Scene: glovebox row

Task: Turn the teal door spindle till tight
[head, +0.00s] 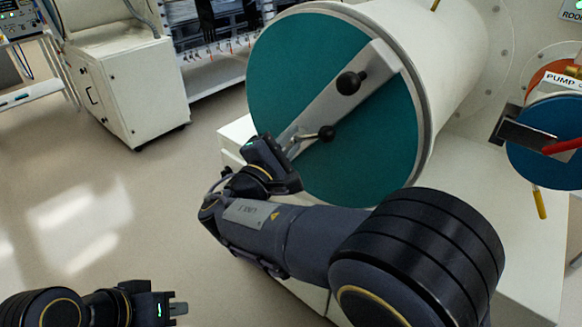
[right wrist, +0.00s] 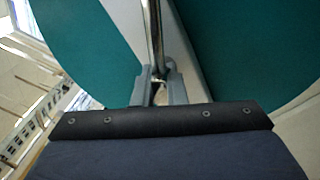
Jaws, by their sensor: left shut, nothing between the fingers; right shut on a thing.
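The teal round door (head: 285,60) closes the near end of a large white cylinder. A pale grey bar (head: 372,62) crosses it diagonally, with a black ball knob (head: 350,83) on its upper part. Lower down is the spindle's metal crank (head: 306,137), tipped with a black ball (head: 327,132). My right gripper (head: 290,155) is at the lower end of the bar; the arm hides part of the door. In the right wrist view its fingers (right wrist: 158,88) are shut on a metal rod (right wrist: 153,40) of the crank. My left gripper (head: 180,309) is shut and empty, low at the left, away from the door.
A second, blue round door (head: 540,150) with a red handle (head: 562,146) is at the right, below a PUMP label. A white wheeled cabinet (head: 125,85) stands at the upper left. The floor (head: 100,200) at left is clear.

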